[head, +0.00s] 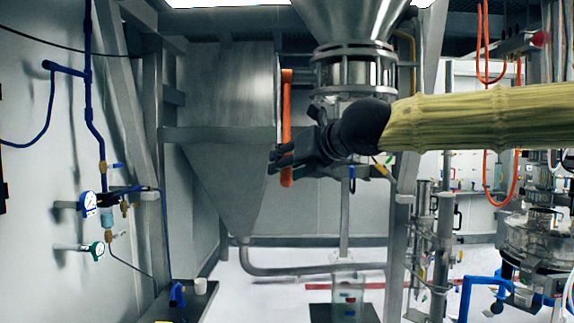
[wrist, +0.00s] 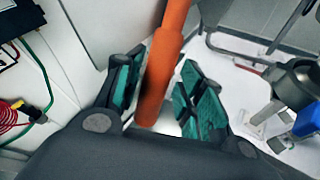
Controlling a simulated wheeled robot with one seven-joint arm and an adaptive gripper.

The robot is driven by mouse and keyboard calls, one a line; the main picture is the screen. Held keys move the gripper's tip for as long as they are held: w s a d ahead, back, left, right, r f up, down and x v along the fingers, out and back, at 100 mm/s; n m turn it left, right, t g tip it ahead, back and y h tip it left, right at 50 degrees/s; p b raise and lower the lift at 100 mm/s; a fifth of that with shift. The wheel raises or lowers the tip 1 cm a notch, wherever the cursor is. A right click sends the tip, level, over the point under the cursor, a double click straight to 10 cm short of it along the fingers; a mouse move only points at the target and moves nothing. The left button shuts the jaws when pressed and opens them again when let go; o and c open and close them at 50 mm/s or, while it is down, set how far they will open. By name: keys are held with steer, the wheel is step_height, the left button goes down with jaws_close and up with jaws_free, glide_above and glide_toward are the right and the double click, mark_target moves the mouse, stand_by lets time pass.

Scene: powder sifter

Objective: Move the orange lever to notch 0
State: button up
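The orange lever (head: 286,110) hangs nearly vertical beside the grey metal hopper in the head view. My gripper (head: 280,160) is at its lower part. In the wrist view the lever (wrist: 160,75) runs between the two green-padded fingers of my gripper (wrist: 160,92). The fingers are open and stand on either side of it. A gap shows between the lever and the right finger; the left finger is close to the lever, and I cannot tell whether it touches. No notch marks can be read in either view.
The grey hopper (head: 220,95) stands left of the lever, and a steel sifter column (head: 345,70) stands behind my arm on the right. Gauges (head: 88,203) and blue pipes are on the left wall. A clear container (head: 348,297) stands low in front.

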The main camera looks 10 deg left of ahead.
steer(key=shift+s+a+f+b, duration=0.1)
steer(key=shift+a+f+b, duration=0.1)
steer(key=shift+b, duration=0.15)
stand_by(0.5)
